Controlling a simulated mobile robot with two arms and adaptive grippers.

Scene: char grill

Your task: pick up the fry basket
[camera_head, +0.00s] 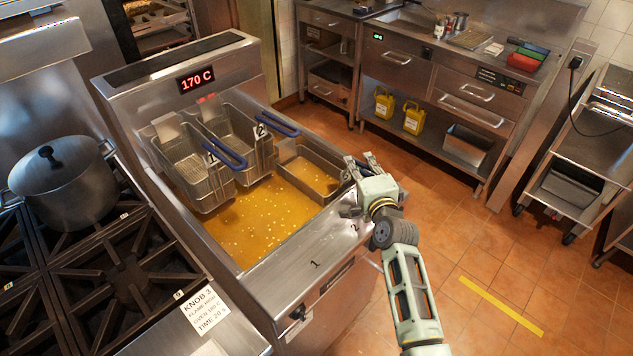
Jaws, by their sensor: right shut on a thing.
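My left gripper is not in view.
The fryer (330,235) holds orange oil with floating bits, and its display reads 170 C. A lidded pot (66,185) stands on the stove at left. Steel counters line the back. The tiled floor (490,250) at right is clear.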

